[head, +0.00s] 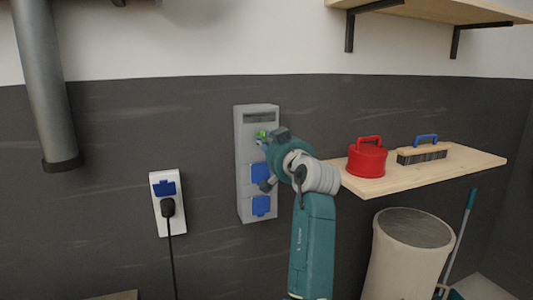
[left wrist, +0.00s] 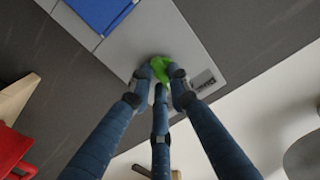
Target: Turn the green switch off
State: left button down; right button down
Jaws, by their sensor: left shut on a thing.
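The green switch (head: 261,134) sits near the top of a grey wall box (head: 243,160), below a dark label strip. In the left wrist view the green switch (left wrist: 159,67) shows between my blue fingertips. My left gripper (head: 265,143) is at the switch, its fingers closed around it, and it also shows in the left wrist view (left wrist: 163,80). The fingers hide part of the switch, so its exact position is hard to tell. My right gripper is not in view.
Blue socket covers (head: 261,205) are on the box below the switch. A white outlet (head: 158,190) with a plugged-in black cable is to the left. A wooden shelf (head: 460,165) at right holds a red kettle-like object (head: 367,161) and a brush (head: 421,154). A bin (head: 385,255) stands below.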

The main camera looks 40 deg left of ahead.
pick_arm(q)
jog(key=shift+f+n+b, duration=0.15)
jog(key=shift+n+b, duration=0.55)
jog(key=shift+n, duration=0.3)
jog(key=c, duration=1.6)
grip_release()
jog(key=shift+c, duration=0.2)
jog(key=shift+d, duration=0.15)
jog(key=v, duration=0.7)
jog(key=shift+s+d, duration=0.1)
jog(key=shift+d, duration=0.1)
